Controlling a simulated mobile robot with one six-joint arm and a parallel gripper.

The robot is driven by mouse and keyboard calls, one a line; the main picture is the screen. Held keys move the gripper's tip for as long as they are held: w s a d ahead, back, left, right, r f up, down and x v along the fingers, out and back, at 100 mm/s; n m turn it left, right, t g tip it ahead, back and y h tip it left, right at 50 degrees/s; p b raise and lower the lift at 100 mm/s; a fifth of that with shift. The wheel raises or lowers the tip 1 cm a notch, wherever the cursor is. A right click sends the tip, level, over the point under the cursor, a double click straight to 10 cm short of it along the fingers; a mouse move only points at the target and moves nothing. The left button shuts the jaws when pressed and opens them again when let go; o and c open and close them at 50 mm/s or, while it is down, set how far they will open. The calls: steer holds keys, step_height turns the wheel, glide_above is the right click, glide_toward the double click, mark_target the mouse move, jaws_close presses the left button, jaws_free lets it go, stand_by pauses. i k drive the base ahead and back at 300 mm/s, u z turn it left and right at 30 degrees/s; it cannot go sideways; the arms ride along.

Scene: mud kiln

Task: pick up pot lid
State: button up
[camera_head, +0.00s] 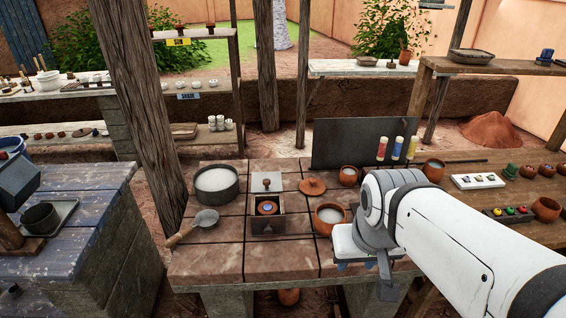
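A round terracotta lid with a small knob (313,186) lies on the tiled bench top, behind an orange clay pot (329,217) with pale contents. Nothing touches the lid's top. My gripper (384,284) hangs at the end of my white arm, near the front right edge of the bench. It is in front and to the right of the lid, well apart from it. Only a grey finger part pointing down shows clearly, so its opening and anything between the fingers cannot be made out.
A square box (268,222) with a raised knobbed cover stands left of the lid. A dark pan (216,182) and a ladle (196,225) lie farther left. A small clay pot (348,176) and a dark upright panel (350,145) stand behind.

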mark_target(310, 186)
steer(key=z, duration=0.05)
steer(key=i, duration=1)
steer(key=u, duration=0.05)
